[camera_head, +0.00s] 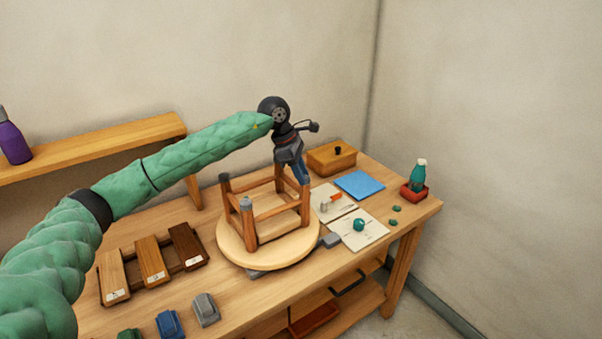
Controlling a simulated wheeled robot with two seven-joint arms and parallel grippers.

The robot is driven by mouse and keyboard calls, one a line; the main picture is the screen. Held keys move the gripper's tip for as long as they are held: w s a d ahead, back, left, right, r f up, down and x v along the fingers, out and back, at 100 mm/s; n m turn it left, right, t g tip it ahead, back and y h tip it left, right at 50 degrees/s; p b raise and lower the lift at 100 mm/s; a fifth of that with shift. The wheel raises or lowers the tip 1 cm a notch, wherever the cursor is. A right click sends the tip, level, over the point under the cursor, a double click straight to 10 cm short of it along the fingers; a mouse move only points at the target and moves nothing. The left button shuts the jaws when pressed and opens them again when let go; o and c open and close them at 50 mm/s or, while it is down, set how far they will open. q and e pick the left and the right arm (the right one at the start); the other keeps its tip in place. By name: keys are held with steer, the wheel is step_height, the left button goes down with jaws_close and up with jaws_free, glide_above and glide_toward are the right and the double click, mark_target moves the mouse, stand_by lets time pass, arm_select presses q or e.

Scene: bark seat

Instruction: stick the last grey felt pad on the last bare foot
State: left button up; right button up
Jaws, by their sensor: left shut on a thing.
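An upturned wooden stool (250,214) stands with its legs up on a pale round disc (300,246) on the workbench. The front left leg has a grey top (246,203), and the back left leg has a darker grey top (224,178). My left gripper (303,180) points down with its blue fingers at the top of the right leg (305,205). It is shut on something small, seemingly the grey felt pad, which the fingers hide. I cannot tell whether it touches the foot. The back right foot is hard to make out. My right gripper is out of view.
Behind on the right are a wooden box (332,157), a blue cloth (359,186), two pale cards and a teal bottle (418,174) in a red tray. Wood samples (152,261) and small coloured blocks lie at left and front. A shelf (90,148) runs along the wall.

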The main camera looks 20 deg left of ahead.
arm_select(q)
steer(key=shift+f+b, duration=0.3)
steer(key=o, duration=1.3)
steer(key=shift+o, duration=0.2)
steer(key=shift+r, duration=0.1)
steer(key=shift+r, duration=3.5)
